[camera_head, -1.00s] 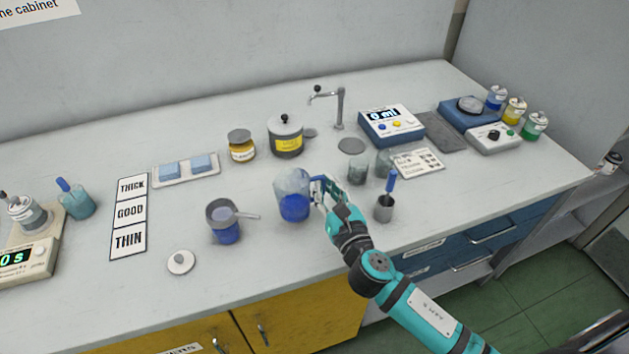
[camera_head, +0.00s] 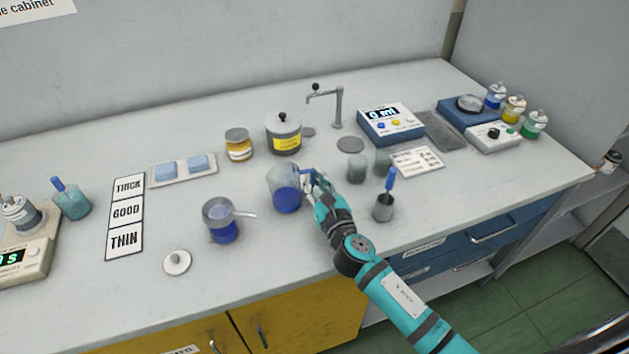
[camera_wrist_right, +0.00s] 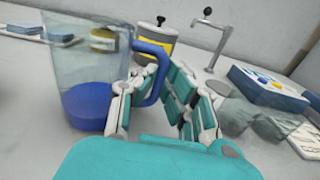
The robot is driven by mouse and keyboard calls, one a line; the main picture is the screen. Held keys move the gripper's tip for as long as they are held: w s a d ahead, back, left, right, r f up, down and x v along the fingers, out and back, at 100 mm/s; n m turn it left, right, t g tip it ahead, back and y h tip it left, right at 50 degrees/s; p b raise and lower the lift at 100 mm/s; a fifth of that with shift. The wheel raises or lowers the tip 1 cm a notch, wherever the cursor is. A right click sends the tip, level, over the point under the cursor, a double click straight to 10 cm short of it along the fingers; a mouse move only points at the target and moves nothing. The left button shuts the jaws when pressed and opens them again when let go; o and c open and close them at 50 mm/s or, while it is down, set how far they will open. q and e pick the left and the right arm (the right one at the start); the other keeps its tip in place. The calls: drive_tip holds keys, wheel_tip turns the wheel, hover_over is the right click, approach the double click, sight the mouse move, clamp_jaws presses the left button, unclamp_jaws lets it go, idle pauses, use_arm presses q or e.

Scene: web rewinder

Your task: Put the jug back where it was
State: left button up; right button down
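The jug (camera_head: 286,196) is clear with dark blue liquid in its lower part and a blue handle. It stands upright near the middle of the bench in the head view; whether its base touches the bench is hard to tell. In the right wrist view the jug (camera_wrist_right: 88,80) fills the left side, its handle running between my fingers. My right gripper (camera_head: 312,182) comes from the front right and its fingers close in on the handle; it also shows in the right wrist view (camera_wrist_right: 152,90). My left gripper is not in view.
A blue-filled cup with a strainer (camera_head: 221,222) stands left of the jug. A metal beaker with a blue-handled tool (camera_head: 383,208) and clear glasses (camera_head: 356,168) stand to the right. A yellow-labelled pot (camera_head: 284,135) and a tap (camera_head: 338,108) are behind. The bench in front of the jug is clear.

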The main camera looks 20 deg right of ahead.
drive_tip(key=c, duration=2)
unclamp_jaws()
drive_tip(key=shift+f, duration=0.15)
drive_tip(key=o, duration=0.5)
drive_tip(key=shift+r, duration=0.3)
drive_tip(key=s, duration=0.8)
drive_tip(key=s+b, duration=0.1)
drive_tip(key=s, duration=0.3)
drive_tip(key=shift+d, duration=0.3)
drive_tip(key=shift+f, duration=0.1)
